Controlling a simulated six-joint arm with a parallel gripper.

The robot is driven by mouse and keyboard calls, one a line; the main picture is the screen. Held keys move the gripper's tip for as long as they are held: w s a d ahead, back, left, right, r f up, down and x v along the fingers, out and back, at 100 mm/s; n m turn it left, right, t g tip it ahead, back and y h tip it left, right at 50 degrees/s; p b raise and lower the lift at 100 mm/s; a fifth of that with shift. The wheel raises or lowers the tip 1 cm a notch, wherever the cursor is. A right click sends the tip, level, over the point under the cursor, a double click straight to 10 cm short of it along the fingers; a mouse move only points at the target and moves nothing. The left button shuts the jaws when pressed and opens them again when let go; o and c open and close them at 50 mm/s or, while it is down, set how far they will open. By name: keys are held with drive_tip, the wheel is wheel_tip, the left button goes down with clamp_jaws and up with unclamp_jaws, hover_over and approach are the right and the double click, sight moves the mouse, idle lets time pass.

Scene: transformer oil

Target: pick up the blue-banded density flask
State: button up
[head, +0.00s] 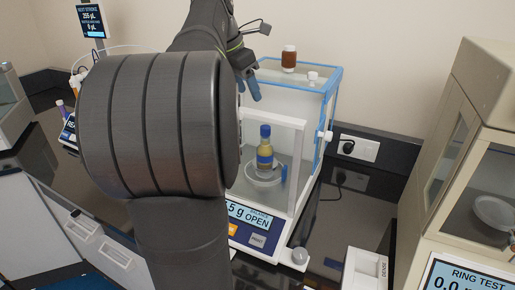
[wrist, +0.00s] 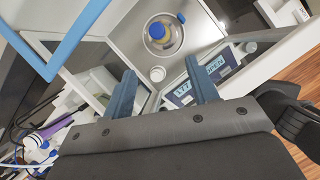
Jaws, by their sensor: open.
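The blue-banded density flask (head: 265,151) has a blue cap, a yellowish body and a blue band. It stands upright on the round pan (head: 264,178) inside the glass balance chamber, whose display reads OPEN. In the wrist view the flask (wrist: 157,31) shows from above on the pan, beyond the fingertips. My gripper (head: 249,86) is above and left of the flask, near the top of the chamber. In the wrist view its two blue fingers (wrist: 165,85) are spread apart with nothing between them.
The balance chamber has a blue-edged top frame (head: 300,89) and a white front frame (head: 303,160). A brown jar (head: 289,58) and a small white knob (head: 313,76) are at its top. Another instrument (head: 480,140), marked RING TEST, stands at right. Dark bench (head: 345,215) lies between them.

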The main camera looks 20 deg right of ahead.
drive_tip(key=shift+a+x, duration=0.2)
drive_tip(key=shift+x, duration=4.15)
drive_tip(key=shift+a+x, duration=0.2)
drive_tip(key=shift+x, duration=4.2)
drive_tip(key=shift+f, duration=0.1)
clamp_jaws()
